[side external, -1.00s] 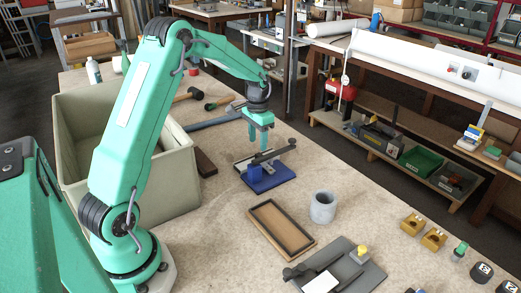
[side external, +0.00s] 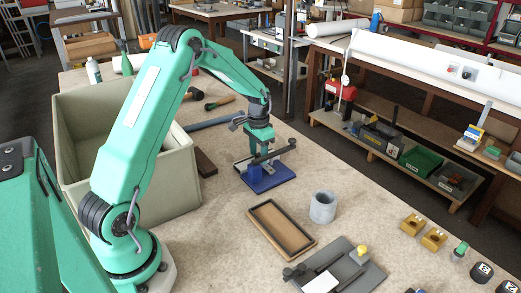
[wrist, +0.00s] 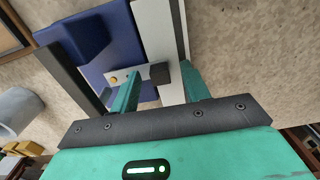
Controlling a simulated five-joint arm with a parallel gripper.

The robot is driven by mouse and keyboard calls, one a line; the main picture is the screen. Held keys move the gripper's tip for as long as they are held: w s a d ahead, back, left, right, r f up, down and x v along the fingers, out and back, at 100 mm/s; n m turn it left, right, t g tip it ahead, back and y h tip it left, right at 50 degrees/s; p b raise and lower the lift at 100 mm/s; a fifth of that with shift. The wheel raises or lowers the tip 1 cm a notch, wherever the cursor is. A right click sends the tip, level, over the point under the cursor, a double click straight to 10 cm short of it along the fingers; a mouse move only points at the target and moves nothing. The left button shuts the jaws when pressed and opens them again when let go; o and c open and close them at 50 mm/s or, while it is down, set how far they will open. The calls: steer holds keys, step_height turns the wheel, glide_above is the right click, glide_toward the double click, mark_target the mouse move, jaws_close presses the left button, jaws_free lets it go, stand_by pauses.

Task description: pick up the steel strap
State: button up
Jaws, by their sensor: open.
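A blue fixture (side external: 282,176) sits on the bench, with an upright blue block (side external: 255,173) on it; the fixture shows in the wrist view too (wrist: 118,35). A small pale metal piece, seemingly the steel strap (wrist: 140,76), lies across the fixture in the wrist view, with a brass dot near its left end and a black block (wrist: 159,73) at its right. My gripper (wrist: 159,84) is open, one finger on each side of the black block. In the side view, my gripper (side external: 262,150) is low over the fixture, its fingertips partly hidden by a dark bar.
A shallow wooden tray (side external: 268,204) and a grey cup (side external: 323,207) stand in front of the fixture. A large beige bin (side external: 178,190) is at the left. A dark plate with a yellow knob (side external: 363,250) lies nearer. Bare bench (side external: 345,175) lies to the right.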

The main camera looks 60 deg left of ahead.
steer(key=shift+c, duration=0.5)
jaws_close()
steer(key=shift+r, duration=0.1)
steer(key=shift+r, duration=0.8)
steer(key=shift+w+f, duration=0.1)
steer(key=shift+w, duration=8.75)
steer(key=shift+w, duration=0.15)
